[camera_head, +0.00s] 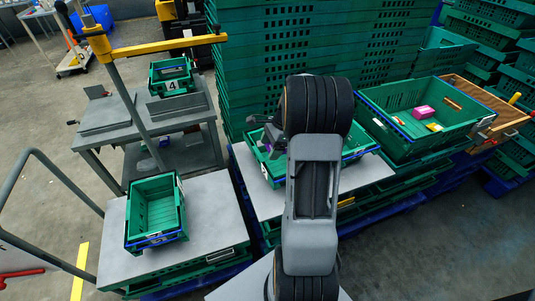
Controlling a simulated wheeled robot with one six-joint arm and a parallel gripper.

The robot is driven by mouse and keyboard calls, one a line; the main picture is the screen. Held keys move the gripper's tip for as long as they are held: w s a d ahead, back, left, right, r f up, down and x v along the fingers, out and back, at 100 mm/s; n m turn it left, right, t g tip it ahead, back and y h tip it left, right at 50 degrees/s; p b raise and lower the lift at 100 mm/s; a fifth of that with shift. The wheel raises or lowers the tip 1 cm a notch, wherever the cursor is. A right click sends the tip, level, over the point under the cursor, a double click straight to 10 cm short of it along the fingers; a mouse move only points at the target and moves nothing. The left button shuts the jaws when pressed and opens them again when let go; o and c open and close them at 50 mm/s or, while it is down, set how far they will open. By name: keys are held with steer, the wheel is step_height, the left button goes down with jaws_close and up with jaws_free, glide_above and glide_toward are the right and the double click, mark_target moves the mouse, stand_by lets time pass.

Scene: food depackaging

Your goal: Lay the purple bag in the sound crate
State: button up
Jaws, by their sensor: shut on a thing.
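My gripper (266,137) is mostly hidden behind my own arm, over the green crate (254,166) in the middle. A small patch of the purple bag (276,132) shows at the gripper, which is shut on it. The rest of the bag is hidden by the arm. An empty green crate (166,221) with a blue front edge stands on the grey-topped stack at the left front. I cannot tell from this view which crate is the sound one.
A large green crate (390,125) at the right holds a pink box (423,112) and small packets. A crate marked 4 (170,86) stands on the grey cart (112,117). Tall green crate stacks (300,40) rise behind. A yellow-topped post (128,95) stands at the left.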

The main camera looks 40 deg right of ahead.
mark_target(265, 162)
steer(key=shift+w+a+f, duration=0.1)
steer(key=shift+w+f, duration=0.25)
steer(key=shift+f, duration=0.15)
step_height(265, 162, down, 3)
steer(key=shift+w+a+f, duration=0.1)
steer(key=shift+w+f, duration=0.05)
steer(key=shift+f, duration=0.05)
steer(key=shift+f, duration=0.55)
steer(key=o, duration=0.8)
steer(key=shift+f, duration=0.2)
steer(key=shift+o, duration=0.2)
steer(key=shift+r, duration=0.1)
